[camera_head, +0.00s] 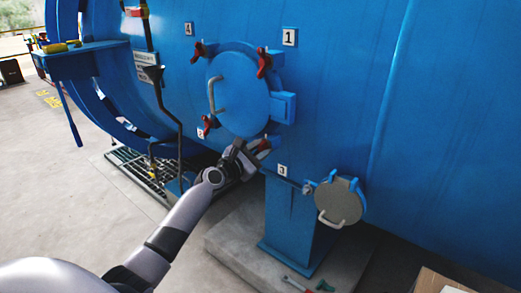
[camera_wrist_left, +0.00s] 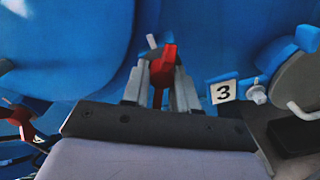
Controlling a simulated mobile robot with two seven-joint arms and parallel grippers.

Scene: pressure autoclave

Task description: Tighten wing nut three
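The red wing nut three sits at the lower right edge of the round blue door (camera_head: 238,95), just above the number 3 label (camera_head: 283,170). My left gripper (camera_head: 246,157) reaches up to it from below and partly hides it. In the left wrist view the red wing nut (camera_wrist_left: 168,58) stands between my two grey fingers (camera_wrist_left: 160,85), with little or no gap at the tips. The fingers look shut on it. The number 3 label also shows there (camera_wrist_left: 223,91), right of the fingers. My right gripper is in neither view.
Other red wing nuts sit around the door by labels 1 (camera_head: 264,62), 4 (camera_head: 198,51) and 2 (camera_head: 205,127). A small round grey hatch (camera_head: 338,203) is at the lower right. A blue support (camera_head: 290,225) stands below. Tools (camera_head: 295,284) lie on the base.

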